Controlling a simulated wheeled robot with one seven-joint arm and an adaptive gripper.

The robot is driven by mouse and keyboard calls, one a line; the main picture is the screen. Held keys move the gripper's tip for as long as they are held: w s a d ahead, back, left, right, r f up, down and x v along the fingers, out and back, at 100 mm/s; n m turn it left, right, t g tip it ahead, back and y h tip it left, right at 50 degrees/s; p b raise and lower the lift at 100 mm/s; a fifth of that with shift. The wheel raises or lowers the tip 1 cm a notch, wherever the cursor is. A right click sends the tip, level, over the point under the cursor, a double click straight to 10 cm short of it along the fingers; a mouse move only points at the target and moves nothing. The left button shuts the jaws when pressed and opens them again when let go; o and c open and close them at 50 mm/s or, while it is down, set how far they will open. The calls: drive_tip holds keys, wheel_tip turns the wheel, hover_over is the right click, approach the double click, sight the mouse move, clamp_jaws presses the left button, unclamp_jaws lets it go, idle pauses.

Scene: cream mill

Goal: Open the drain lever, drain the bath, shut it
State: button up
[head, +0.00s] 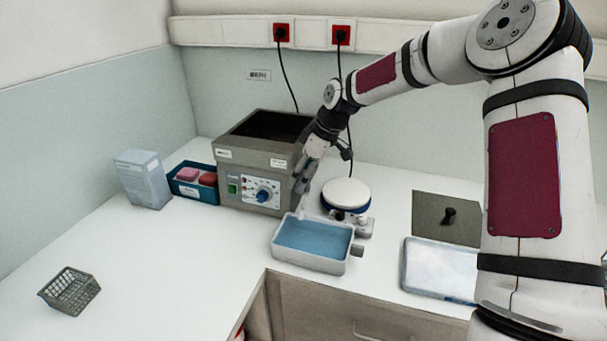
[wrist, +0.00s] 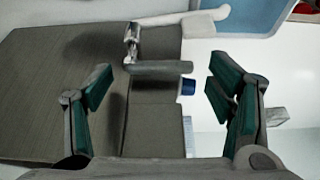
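The bath (head: 228,166) is a dark grey box with an open top and a front control panel. In the wrist view its grey side (wrist: 60,85) fills the left and middle. The drain lever (wrist: 160,68) is a grey bar on a metal fitting at the bath's side, lying crosswise in the wrist view. My gripper (head: 303,183) is at the bath's right front corner. In the wrist view my gripper (wrist: 163,78) is open, with the lever between its green-padded fingers, apparently untouched. My gripper hides the lever in the head view. The liquid level inside the bath cannot be seen.
A white tub (head: 308,263) with blue inside stands in front of the bath, near the counter edge. A round white-topped device (head: 346,192) is right of my gripper. A blue bin (head: 194,190) and a box (head: 143,179) stand left. A wire basket (head: 70,291) is front left.

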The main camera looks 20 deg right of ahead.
drive_tip(key=shift+r, duration=0.15)
drive_tip(key=v, duration=1.1)
drive_tip(key=shift+d+r, duration=0.2)
drive_tip(key=shift+r, duration=0.1)
drive_tip(key=shift+s+a, duration=0.1)
drive_tip(key=shift+s, duration=0.1)
drive_tip(key=s+a+r+m+h, duration=0.2)
drive_tip(key=s+r+m, duration=0.1)
drive_tip(key=s, duration=0.7)
drive_tip(key=s+a+r+m+h, duration=0.2)
drive_tip(key=s+r+h, duration=0.15)
drive_tip(key=s, duration=0.65)
drive_tip(key=s+d+m+t+y, duration=0.1)
drive_tip(key=s+m, duration=0.5)
drive_tip(key=s, duration=1)
drive_tip(key=shift+f+t+y, duration=0.3)
drive_tip(key=shift+t+y, duration=0.15)
drive_tip(key=shift+t, duration=0.35)
